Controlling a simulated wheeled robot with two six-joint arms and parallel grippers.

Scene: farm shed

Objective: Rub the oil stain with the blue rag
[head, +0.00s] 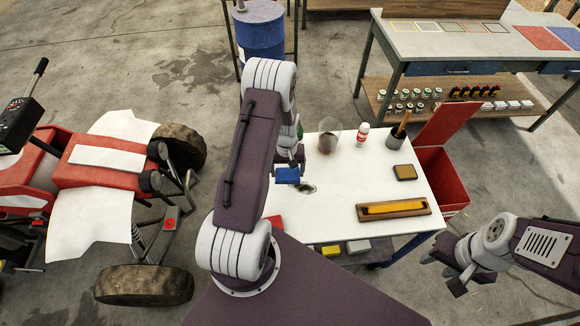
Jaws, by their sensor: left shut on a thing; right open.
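The blue rag (287,176) is a small folded block under my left gripper (289,166), which is shut on it. The oil stain (308,189) is a dark, shiny patch on the white tabletop (335,205), just right of and below the rag in the head view. I cannot tell whether the rag touches the tabletop. My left arm hides the table's left part. My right gripper (443,272) is open and empty, off the table's front right corner.
A red bin (440,180) stands beside.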

